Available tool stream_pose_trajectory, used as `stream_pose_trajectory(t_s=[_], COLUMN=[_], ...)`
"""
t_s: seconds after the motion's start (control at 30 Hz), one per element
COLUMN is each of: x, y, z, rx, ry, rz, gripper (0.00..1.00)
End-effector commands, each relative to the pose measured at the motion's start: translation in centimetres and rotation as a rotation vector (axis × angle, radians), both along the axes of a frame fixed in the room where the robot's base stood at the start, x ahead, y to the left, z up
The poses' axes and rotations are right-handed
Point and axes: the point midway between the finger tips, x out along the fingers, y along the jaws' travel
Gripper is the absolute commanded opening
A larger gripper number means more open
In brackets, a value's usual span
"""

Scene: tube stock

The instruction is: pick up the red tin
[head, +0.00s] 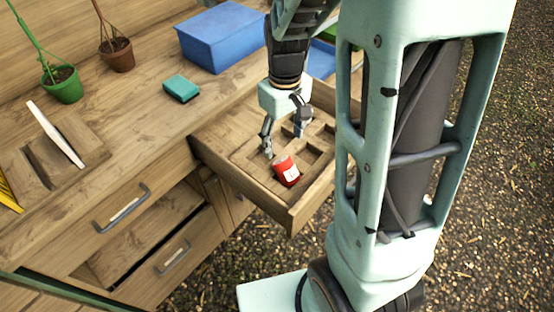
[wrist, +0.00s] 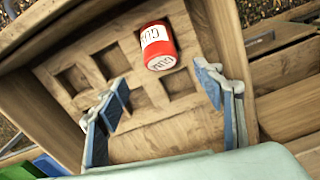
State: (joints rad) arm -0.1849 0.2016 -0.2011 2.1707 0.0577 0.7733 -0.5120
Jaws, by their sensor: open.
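The red tin (head: 287,172) with a white label lies in the open wooden drawer (head: 296,216), near its front. In the wrist view the tin (wrist: 159,47) is on its side on the slotted wooden insert, beyond the fingertips. My gripper (head: 284,143) is over the drawer, pointing down, with the tin just in front of its fingers. In the wrist view my gripper (wrist: 163,88) is open, with blue-padded fingers spread to left and right. Nothing is between the fingers, and the tin is apart from them.
A blue bin (head: 222,42), a teal sponge-like block (head: 181,88) and potted plants (head: 63,84) stand on the wooden bench. Drawer walls rise around the tin. A lower drawer (head: 165,247) is partly open. Gravelly ground lies to the right.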

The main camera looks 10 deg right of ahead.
Motion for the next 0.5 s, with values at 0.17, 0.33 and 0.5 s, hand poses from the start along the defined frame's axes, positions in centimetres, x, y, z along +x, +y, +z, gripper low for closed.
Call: stream_pose_trajectory(t_s=[0.17, 0.33, 0.5], x=[-0.2, -0.1, -0.3], y=[0.0, 0.0, 0.1], z=[-3.2, -4.7, -6.5], rx=[0.0, 0.0, 0.0], ry=[0.006, 0.003, 0.006], rz=[-0.003, -0.003, -0.004], gripper=[0.62, 0.62, 0.62])
